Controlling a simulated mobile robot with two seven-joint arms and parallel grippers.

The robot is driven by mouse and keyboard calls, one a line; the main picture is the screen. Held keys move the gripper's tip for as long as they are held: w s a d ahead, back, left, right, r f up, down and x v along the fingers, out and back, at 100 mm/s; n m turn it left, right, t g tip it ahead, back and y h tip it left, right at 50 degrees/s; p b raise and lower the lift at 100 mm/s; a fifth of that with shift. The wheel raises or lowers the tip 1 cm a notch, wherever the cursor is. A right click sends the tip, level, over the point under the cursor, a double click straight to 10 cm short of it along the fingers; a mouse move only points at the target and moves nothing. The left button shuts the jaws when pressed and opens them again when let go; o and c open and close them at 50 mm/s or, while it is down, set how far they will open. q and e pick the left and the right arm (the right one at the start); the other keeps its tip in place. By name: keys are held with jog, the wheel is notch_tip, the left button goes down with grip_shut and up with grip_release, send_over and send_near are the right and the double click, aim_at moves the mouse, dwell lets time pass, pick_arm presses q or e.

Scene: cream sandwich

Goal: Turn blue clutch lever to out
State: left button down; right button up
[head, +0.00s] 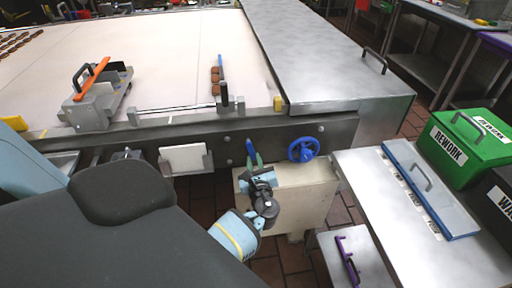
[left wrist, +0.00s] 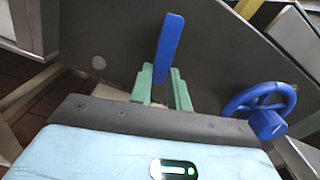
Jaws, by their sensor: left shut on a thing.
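The blue clutch lever (left wrist: 169,45) stands up from between the green fingers of my left gripper (left wrist: 165,88) in the left wrist view. It leans slightly to the right there. In the head view the lever (head: 250,147) shows as a small blue bar on the front of the conveyor frame, and my left gripper (head: 256,165) is at it from below. The gripper is shut on the lever. The lever's lower part and pivot are hidden by the fingers. No label for its position is readable. My right gripper is in neither view.
A blue handwheel (head: 303,150) is close on the right of the lever; it also shows in the left wrist view (left wrist: 262,105). A white plate (head: 185,159) is at the left. A steel table (head: 410,240) with a green REWORK box (head: 466,142) stands at right.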

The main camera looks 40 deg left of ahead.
pick_arm(q)
jog(key=shift+s+a+r+m+p, duration=0.1)
jog(key=shift+s+a+m+p, duration=0.2)
jog(key=shift+m, duration=0.35)
jog(key=shift+s+a+m+p, duration=0.15)
jog(key=shift+m+p, duration=0.2)
jog(key=shift+m, duration=0.3)
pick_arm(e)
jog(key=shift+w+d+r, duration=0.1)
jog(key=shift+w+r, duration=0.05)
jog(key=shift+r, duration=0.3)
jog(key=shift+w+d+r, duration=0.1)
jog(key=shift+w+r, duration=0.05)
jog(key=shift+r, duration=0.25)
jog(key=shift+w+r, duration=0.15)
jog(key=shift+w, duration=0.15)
pick_arm(q)
jog(key=c, duration=1.3)
grip_release()
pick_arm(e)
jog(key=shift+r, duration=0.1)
pick_arm(q)
jog(key=shift+s, duration=0.1)
jog(key=v, duration=0.7)
jog(key=shift+s+d, duration=0.25)
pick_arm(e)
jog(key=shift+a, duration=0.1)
